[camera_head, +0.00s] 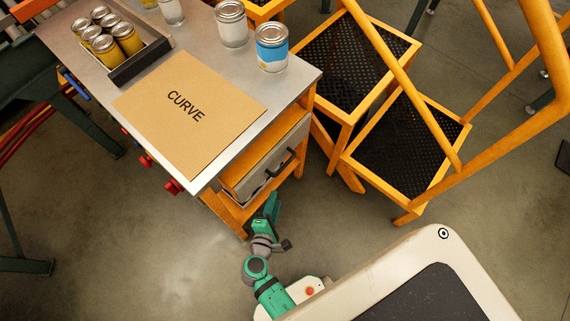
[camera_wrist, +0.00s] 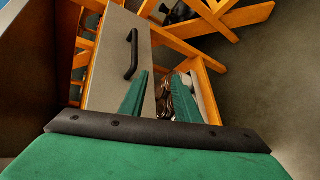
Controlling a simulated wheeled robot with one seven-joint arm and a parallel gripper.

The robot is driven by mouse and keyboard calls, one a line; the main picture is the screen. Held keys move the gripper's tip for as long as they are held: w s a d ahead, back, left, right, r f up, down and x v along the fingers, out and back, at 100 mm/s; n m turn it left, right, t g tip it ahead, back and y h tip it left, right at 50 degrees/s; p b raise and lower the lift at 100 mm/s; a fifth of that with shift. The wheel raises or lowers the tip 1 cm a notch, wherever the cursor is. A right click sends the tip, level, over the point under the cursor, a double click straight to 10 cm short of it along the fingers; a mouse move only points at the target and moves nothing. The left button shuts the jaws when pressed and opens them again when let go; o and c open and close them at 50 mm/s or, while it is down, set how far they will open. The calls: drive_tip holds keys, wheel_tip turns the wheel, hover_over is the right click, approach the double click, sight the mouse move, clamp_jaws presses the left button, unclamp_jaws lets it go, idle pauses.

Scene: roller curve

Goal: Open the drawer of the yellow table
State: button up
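The yellow table (camera_head: 245,95) has a metal top and an orange-yellow frame. Its drawer (camera_head: 265,165) has a grey front and a black bar handle (camera_head: 280,163); I cannot tell whether it is fully closed. In the wrist view the drawer front (camera_wrist: 108,85) and its handle (camera_wrist: 132,54) show ahead and to the left. My gripper (camera_head: 272,203) is below and in front of the handle, apart from it. In the wrist view its two green fingers (camera_wrist: 162,76) are spread with a gap between them, and the handle lies beyond the left fingertip.
A cardboard sheet marked CURVE (camera_head: 187,115), a tray of cans (camera_head: 140,65) and loose cans (camera_head: 271,48) stand on the table. Orange steps with black treads (camera_head: 405,145) stand close on the right. Shiny brownish items (camera_wrist: 185,95) show beyond the fingers. Bare floor lies at lower left.

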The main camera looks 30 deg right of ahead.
sight(285, 164)
drive_tip(key=w+d+h, duration=0.1)
drive_tip(key=w+d, duration=0.2)
drive_tip(key=w+d+h, duration=0.1)
drive_tip(key=w+d, duration=0.3)
drive_tip(key=w+d+r, duration=0.1)
drive_tip(key=w+d, duration=0.2)
drive_tip(key=shift+w+d+n+h, duration=0.15)
drive_tip(key=shift+w+n+h, duration=0.1)
drive_tip(key=shift+n+h, duration=0.15)
clamp_jaws()
